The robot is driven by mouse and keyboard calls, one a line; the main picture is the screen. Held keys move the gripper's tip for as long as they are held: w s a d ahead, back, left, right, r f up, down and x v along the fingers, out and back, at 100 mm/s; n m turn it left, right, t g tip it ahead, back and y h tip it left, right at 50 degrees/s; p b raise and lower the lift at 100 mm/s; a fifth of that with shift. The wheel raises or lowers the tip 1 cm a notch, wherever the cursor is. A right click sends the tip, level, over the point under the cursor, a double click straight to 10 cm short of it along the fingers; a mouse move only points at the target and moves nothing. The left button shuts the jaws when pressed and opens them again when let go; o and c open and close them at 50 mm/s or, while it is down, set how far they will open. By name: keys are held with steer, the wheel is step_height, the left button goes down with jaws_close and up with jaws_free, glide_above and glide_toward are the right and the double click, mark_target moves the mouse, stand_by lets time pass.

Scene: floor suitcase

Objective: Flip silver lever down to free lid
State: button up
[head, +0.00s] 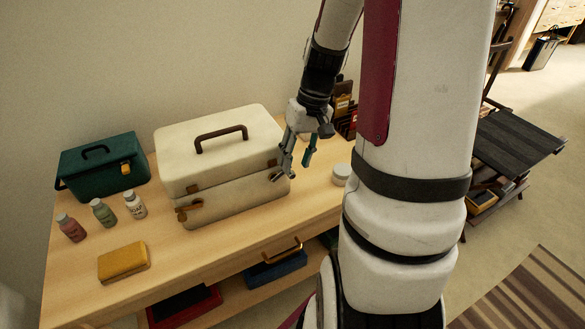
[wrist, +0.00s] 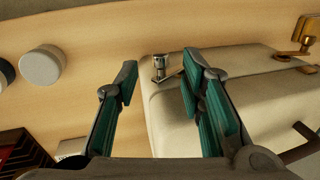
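The cream case (head: 222,165) with a brown top handle stands on the wooden table, its lid down. In the wrist view the case (wrist: 250,88) fills the right side. The silver lever (wrist: 160,66), a short post with a round knob, sits at the case's edge and shows in the gap between my fingertips. My gripper (head: 292,165) is beside the case's right end. Its teal-padded fingers (wrist: 158,78) are open, with nothing held. I cannot tell whether either finger touches the lever. In the head view the lever is not clearly visible near my gripper.
A brass latch (head: 187,206) is on the case's left front. A green box (head: 102,168), small bottles (head: 103,212) and a yellow block (head: 124,262) stand to the left. A white round jar (head: 341,174) is right of my gripper. The front table strip is mostly clear.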

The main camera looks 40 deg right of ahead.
mark_target(292, 172)
steer(key=shift+x, duration=1.5)
steer(key=shift+a, duration=0.1)
jaws_close()
steer(key=shift+s+d+f+t+y, duration=0.1)
steer(key=shift+d+f+t+y, duration=0.15)
steer(key=shift+y, duration=0.5)
steer(key=shift+s+d+f+t+y, duration=0.1)
steer(key=shift+d+f+t+y, duration=0.1)
steer(key=shift+f+y, duration=0.35)
steer(key=shift+s+d+f+t+y, duration=0.15)
steer(key=shift+d+t+y, duration=0.1)
steer(key=shift+y, duration=0.65)
jaws_free()
steer(key=shift+w, duration=0.1)
